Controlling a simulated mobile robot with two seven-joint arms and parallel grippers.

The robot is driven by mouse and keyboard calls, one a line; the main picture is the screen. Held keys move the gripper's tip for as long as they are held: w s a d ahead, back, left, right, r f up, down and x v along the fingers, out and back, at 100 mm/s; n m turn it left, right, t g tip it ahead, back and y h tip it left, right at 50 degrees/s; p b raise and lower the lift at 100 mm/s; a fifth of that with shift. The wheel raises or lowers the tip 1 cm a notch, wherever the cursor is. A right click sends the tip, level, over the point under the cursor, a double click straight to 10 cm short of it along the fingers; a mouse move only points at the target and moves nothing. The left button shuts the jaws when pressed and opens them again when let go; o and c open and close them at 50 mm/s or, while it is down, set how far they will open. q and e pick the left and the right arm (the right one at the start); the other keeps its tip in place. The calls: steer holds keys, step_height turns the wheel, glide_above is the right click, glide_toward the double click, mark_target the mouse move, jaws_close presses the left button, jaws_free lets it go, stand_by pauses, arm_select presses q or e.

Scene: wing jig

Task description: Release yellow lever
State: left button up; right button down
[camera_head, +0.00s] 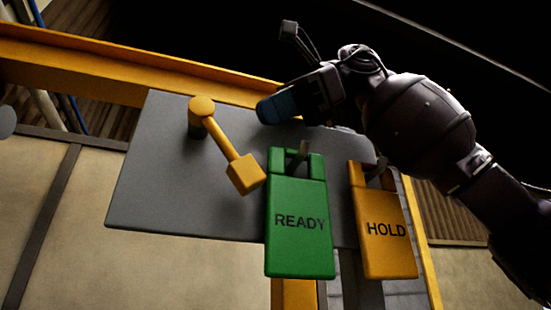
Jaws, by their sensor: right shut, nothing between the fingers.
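The yellow lever (222,144) is on the grey panel (165,185). Its round pivot is at the upper left, and its arm slants down to the right to a block-shaped handle. My right gripper (268,110) is shut and empty, with blue fingertips above and to the right of the lever's handle, near the panel's upper edge. It appears apart from the lever. My left gripper does not show.
A green READY tag (299,240) hangs on a hook just right of the lever handle. A yellow HOLD tag (386,250) hangs further right, below my right arm. A yellow beam (130,62) runs behind the panel's top. The panel's left part is clear.

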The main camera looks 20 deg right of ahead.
steer(key=shift+w+f, duration=0.25)
steer(key=shift+w, duration=0.1)
steer(key=shift+r, duration=0.25)
steer(key=shift+w+d+r, duration=0.25)
steer(key=shift+w+r, duration=0.05)
steer(key=shift+r, duration=0.35)
steer(key=shift+s+r, duration=0.1)
steer(key=shift+r, duration=0.65)
steer(key=shift+d+r, duration=0.1)
steer(key=shift+r, duration=0.45)
steer(key=shift+d+r, duration=0.1)
steer(key=shift+r, duration=0.15)
